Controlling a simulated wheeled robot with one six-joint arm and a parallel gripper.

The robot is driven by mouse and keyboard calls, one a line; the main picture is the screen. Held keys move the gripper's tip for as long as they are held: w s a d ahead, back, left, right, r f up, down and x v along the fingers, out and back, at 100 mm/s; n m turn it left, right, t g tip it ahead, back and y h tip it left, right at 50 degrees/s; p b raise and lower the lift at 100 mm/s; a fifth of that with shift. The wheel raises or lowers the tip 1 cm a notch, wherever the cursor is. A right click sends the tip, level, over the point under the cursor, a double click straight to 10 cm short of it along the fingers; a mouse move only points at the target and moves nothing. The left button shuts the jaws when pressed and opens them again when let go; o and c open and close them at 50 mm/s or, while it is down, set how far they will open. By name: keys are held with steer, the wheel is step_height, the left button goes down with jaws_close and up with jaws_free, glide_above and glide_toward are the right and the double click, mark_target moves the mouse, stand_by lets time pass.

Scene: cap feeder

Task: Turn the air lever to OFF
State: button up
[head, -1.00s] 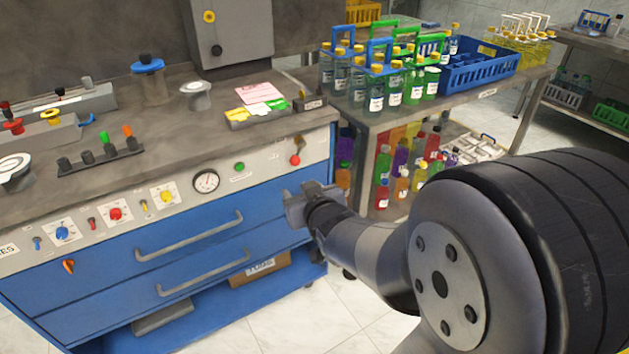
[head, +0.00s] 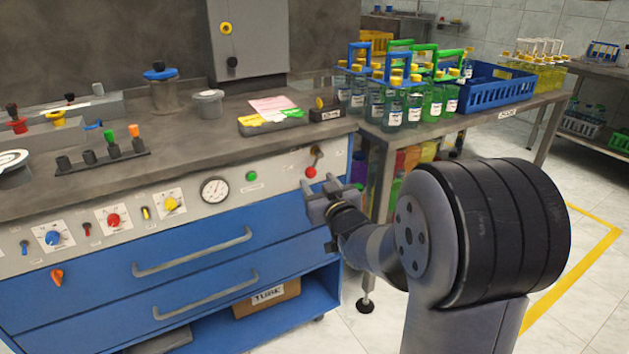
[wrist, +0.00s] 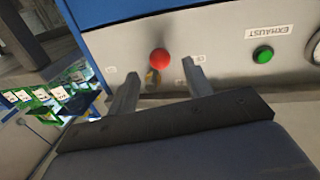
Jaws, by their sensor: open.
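The air lever with its red ball knob (head: 310,172) is on the right end of the grey front panel (head: 270,188). A metal stem runs up from the knob in the head view. In the wrist view the red knob (wrist: 160,60) shows between and beyond my two fingertips. Small labels beside it are too small to read. My gripper (head: 331,192) is open and empty, just below and in front of the lever. In the wrist view my gripper (wrist: 158,82) has its fingers apart, one on each side of the knob. I cannot tell whether either finger touches it.
A green button (head: 251,176) and a pressure gauge (head: 215,190) lie left of the lever. Drawer handles (head: 192,252) stick out below the panel. A bottle table (head: 480,118) stands at the right. The floor in front of the bench is clear.

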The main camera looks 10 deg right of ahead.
mark_target(313, 175)
steer(key=shift+w+a, duration=0.15)
steer(key=shift+w, duration=0.75)
steer(key=shift+w+a, duration=0.15)
steer(key=shift+w, duration=0.75)
